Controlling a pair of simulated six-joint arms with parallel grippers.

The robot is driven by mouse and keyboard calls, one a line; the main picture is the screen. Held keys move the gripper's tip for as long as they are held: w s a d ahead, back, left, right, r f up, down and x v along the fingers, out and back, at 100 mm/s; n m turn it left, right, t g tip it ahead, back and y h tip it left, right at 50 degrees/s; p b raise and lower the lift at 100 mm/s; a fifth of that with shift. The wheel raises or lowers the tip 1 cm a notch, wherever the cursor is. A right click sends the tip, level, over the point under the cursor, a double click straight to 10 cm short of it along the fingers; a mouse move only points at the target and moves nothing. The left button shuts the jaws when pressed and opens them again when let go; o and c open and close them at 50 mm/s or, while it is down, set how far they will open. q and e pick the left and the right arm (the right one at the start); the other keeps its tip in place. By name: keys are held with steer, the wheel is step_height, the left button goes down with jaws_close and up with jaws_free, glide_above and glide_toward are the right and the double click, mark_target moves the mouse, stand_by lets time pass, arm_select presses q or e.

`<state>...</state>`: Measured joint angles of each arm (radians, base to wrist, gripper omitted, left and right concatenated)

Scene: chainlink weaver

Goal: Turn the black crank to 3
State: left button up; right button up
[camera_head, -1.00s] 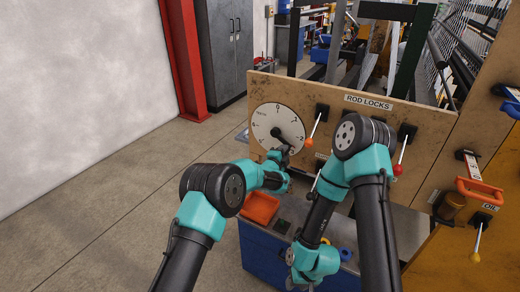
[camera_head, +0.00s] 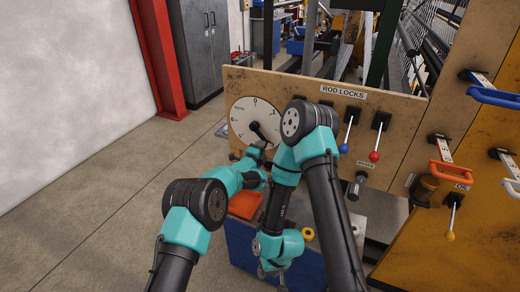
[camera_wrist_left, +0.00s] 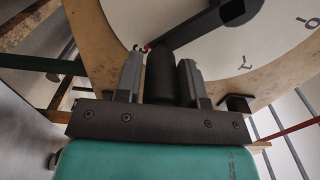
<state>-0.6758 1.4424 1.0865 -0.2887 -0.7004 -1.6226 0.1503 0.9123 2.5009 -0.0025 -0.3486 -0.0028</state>
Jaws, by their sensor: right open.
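The round white dial (camera_head: 239,118) is on the tan panel, with 0 at its top. The black crank (camera_head: 257,130) points from the dial's middle down and right in the head view. My left gripper (camera_head: 262,148) is at the crank's outer end. In the left wrist view, the crank's black handle (camera_wrist_left: 160,80) stands between the two grey fingers, which close against its sides near the tips. A small red pointer tip shows beside the handle, by a partly hidden numeral. My right gripper (camera_head: 272,268) hangs low by the blue cabinet, open and apart from the dial.
Levers with a blue knob (camera_head: 343,149) and a red knob (camera_head: 374,156) stand right of the dial, near my right arm. An orange tray (camera_head: 244,205) lies below the dial. A yellow ring (camera_head: 308,233) lies near my right gripper. Floor at left is clear.

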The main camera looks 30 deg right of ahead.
arm_select(q)
steer(key=o, duration=0.4)
steer(key=shift+c, duration=0.2)
steer(key=shift+s+a, duration=0.1)
steer(key=shift+a, duration=0.05)
steer(key=v, duration=1.7)
steer(key=shift+a, duration=0.15)
steer(key=s+a+f+n+g+y, duration=0.1)
steer(key=s+a+f+n+y, duration=0.15)
steer(key=a+f+n, duration=0.55)
steer(key=s+a+f+n+g+y, duration=0.1)
steer(key=a+f+n+g+y, duration=0.15)
steer(key=a, duration=0.95)
steer(key=s+a+f+n+g+y, duration=0.1)
steer(key=s+a+f+n+y, duration=0.15)
steer(key=a+f+n, duration=0.55)
steer(key=s+a+f+n+g+y, duration=0.2)
steer(key=s+a+n+g, duration=0.4)
steer(key=s+a+n, duration=0.5)
steer(key=s+a+f, duration=0.1)
steer(key=s+a, duration=0.8)
steer(key=s, duration=0.2)
steer(key=shift+f, duration=0.2)
